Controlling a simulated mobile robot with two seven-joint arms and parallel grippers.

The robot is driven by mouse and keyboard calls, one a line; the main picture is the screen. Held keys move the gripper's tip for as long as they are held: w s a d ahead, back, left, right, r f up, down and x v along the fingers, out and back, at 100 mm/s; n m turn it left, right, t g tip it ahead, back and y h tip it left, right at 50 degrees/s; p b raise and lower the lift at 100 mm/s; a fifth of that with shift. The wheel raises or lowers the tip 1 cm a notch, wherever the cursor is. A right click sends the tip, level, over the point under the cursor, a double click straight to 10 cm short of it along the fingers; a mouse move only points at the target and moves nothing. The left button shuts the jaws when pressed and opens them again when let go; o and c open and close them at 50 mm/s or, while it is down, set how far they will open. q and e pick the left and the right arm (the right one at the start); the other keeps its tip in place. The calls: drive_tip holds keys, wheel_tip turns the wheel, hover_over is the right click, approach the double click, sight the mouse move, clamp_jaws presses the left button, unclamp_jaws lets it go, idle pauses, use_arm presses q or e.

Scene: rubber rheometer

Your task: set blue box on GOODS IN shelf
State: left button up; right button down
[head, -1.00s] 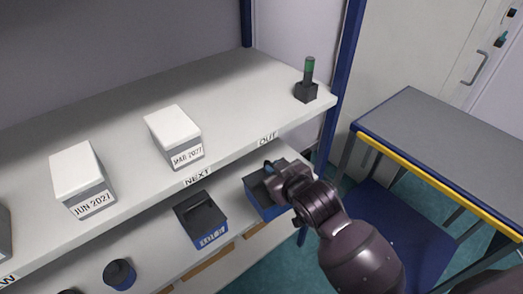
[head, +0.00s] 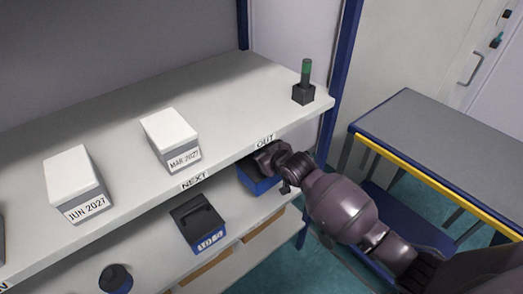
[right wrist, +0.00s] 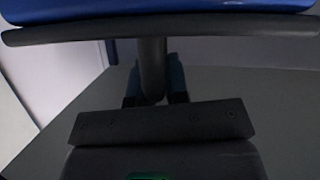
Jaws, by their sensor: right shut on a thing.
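A blue box with a dark top (head: 258,184) is on or just above the lower shelf board, under the OUT label; I cannot tell if it touches. The front edge of the upper board hides part of it. My right gripper (head: 268,163) is at the top of this box and shut on it. In the right wrist view the two fingertips (right wrist: 155,85) close around a dark upright post, with a blue surface (right wrist: 160,18) at the top of the picture. No GOODS IN label is readable. My left gripper is not in view.
A similar blue box with a dark top (head: 198,222) stands to the left on the lower board. White-lidded boxes (head: 170,138) and a green-topped dark device (head: 304,88) stand on the upper board (head: 225,100). A grey table (head: 440,140) is at right.

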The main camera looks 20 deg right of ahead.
wheel_tip(320, 180, down, 3)
drive_tip(key=shift+r+b, duration=0.1)
drive_tip(key=shift+b, duration=0.65)
wheel_tip(320, 180, down, 2)
drive_tip(key=shift+f+b, duration=0.1)
drive_tip(key=shift+b, duration=0.65)
drive_tip(key=shift+f+b, duration=0.4)
drive_tip(key=shift+f, duration=0.05)
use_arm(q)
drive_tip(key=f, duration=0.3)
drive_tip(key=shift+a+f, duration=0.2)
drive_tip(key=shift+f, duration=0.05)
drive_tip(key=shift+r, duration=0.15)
use_arm(e)
drive_tip(key=shift+r, duration=0.15)
